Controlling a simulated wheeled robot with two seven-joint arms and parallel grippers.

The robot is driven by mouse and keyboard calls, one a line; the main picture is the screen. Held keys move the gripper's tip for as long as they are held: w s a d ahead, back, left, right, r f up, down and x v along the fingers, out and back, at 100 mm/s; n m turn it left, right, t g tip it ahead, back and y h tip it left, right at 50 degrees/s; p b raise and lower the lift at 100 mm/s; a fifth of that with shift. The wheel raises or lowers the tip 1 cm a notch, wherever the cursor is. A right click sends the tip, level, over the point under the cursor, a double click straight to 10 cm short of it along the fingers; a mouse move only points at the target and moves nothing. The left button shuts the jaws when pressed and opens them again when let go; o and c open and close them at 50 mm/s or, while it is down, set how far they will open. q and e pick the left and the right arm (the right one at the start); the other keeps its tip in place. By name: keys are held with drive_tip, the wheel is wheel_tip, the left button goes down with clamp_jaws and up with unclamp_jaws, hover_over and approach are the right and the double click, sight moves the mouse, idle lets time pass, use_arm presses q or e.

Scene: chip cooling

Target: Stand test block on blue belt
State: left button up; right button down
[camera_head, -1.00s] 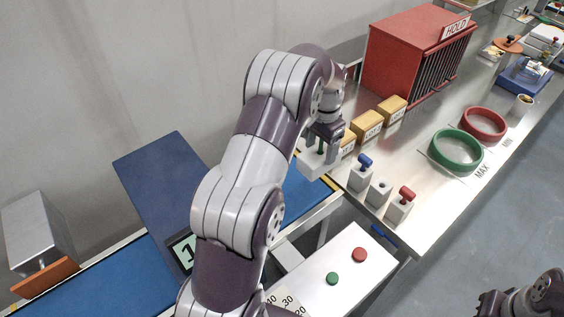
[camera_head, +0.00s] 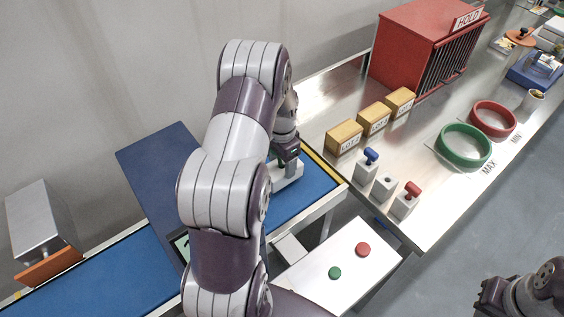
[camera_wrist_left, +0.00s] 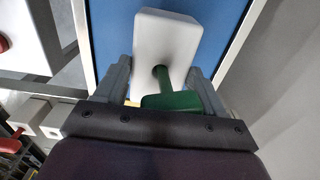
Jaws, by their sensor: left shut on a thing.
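The test block is white with a green T-handle; it shows in the head view (camera_head: 288,175) and in the wrist view (camera_wrist_left: 165,40). My left gripper (camera_head: 286,158) is shut on its green handle (camera_wrist_left: 165,80), with a finger on each side in the wrist view. The block is over the right part of the blue belt (camera_head: 318,184), near the belt's end. I cannot tell whether its underside touches the belt. My right gripper (camera_head: 488,298) is at the lower right, apart from everything; its jaw opening is unclear.
A blue panel (camera_head: 158,165) stands over the belt's middle. On the steel bench are several small posts, including a blue-handled one (camera_head: 368,165) and a red-handled one (camera_head: 406,200), yellow lot boxes (camera_head: 374,118), green (camera_head: 463,145) and red rings (camera_head: 493,118). A button panel (camera_head: 345,255) is in front.

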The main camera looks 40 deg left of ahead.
use_arm(q)
drive_tip(key=shift+f, duration=0.6)
drive_tip(key=shift+w+f, duration=0.1)
drive_tip(key=shift+f, duration=0.3)
use_arm(e)
drive_tip(key=shift+w+r, duration=0.1)
drive_tip(key=shift+r, duration=0.25)
use_arm(q)
drive_tip(key=o, duration=1.2)
drive_tip(key=shift+f, duration=0.1)
use_arm(e)
drive_tip(key=shift+f, duration=0.1)
use_arm(q)
drive_tip(key=shift+o, duration=0.2)
drive_tip(key=shift+r, duration=0.25)
drive_tip(key=r, duration=0.4)
drive_tip(key=r+b, duration=0.1)
drive_tip(key=r, duration=0.2)
drive_tip(key=d+r+b, duration=0.1)
drive_tip(key=r, duration=0.3)
drive_tip(key=shift+r, duration=0.3)
drive_tip(key=s+d+f+n+t, duration=0.1)
drive_tip(key=s+d+n, duration=0.2)
drive_tip(key=s+d, duration=1)
drive_tip(key=d, duration=0.3)
drive_tip(key=shift+d, duration=0.4)
use_arm(e)
wheel_tip(320, 180, down, 2)
drive_tip(key=shift+f, duration=0.25)
